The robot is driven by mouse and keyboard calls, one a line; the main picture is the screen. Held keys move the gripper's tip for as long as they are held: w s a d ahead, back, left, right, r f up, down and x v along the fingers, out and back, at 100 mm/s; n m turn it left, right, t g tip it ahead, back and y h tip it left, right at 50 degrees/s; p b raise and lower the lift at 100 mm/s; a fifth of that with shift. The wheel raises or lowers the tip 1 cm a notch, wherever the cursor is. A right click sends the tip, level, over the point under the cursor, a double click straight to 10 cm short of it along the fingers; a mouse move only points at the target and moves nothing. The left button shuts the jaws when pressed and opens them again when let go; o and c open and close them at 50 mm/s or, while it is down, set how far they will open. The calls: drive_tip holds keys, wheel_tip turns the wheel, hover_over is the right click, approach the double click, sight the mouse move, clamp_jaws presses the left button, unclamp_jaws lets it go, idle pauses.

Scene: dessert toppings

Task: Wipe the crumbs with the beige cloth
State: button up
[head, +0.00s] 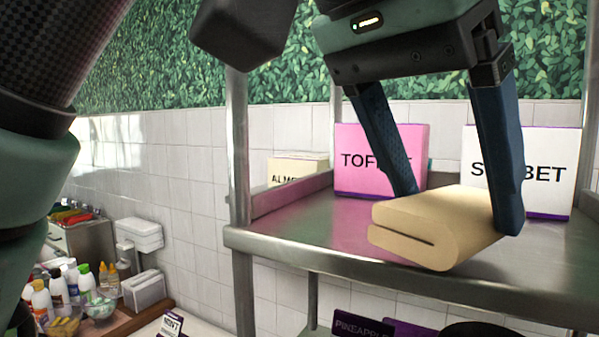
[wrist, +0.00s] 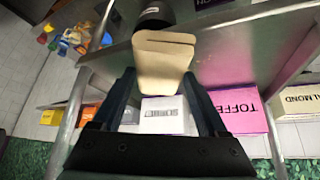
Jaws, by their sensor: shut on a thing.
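The beige cloth (head: 432,228) is a folded, thick bundle between the two fingers of my gripper (head: 458,208). In the head view it is at the front edge of the metal shelf (head: 320,226); I cannot tell whether it touches the shelf. In the wrist view the cloth (wrist: 163,62) sits between the fingertips of my gripper (wrist: 163,82). My gripper is shut on it. I see no crumbs in either view.
A metal post (head: 238,150) rises at the shelf's left corner. Several bottles (head: 60,285) stand on a lower counter at left.

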drive_tip(key=shift+f+b, duration=0.55)
drive_tip(key=shift+f, duration=0.35)
drive_tip(key=shift+w+d+r, duration=0.1)
